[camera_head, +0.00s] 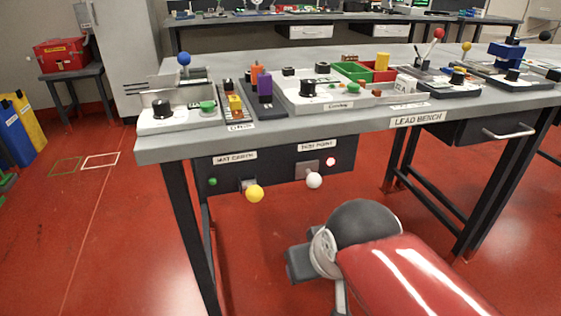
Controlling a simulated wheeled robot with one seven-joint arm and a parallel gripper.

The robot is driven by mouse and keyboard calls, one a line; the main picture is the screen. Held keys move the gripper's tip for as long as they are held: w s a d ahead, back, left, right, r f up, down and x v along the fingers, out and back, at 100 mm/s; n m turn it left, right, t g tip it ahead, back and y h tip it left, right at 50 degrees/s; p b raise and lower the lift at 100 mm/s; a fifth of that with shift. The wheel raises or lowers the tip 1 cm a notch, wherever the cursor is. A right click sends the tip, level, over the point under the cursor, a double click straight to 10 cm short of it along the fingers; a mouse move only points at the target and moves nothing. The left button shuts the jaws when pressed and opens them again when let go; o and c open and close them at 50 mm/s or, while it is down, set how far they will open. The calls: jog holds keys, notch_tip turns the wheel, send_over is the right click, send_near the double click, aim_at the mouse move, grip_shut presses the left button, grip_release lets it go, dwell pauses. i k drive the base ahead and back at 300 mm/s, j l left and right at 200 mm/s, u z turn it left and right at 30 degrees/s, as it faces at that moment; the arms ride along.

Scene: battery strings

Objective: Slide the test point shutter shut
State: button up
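The test point shutter (305,168) is a small grey metal plate with a white ball knob (314,181). It sits on the dark panel (271,173) under the front of the bench, below a small white label that seems to read "TEST POINT" (318,145). A lit red lamp (330,161) is just right of the plate and not covered. What lies behind the plate is hidden. My arm, with a red link and a dark grey joint, fills the lower right, below the panel and apart from the shutter. I cannot make out my gripper's fingers.
A yellow knob (254,194) on a similar plate and a green lamp (212,182) are on the panel's left. The bench top (290,131) overhangs the panel and carries several devices. A drawer (492,127) is at right. Floor in front is clear.

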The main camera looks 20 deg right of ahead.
aim_at(309, 169)
jog(key=k+j, duration=0.7)
jog(key=i+j+z, duration=0.05)
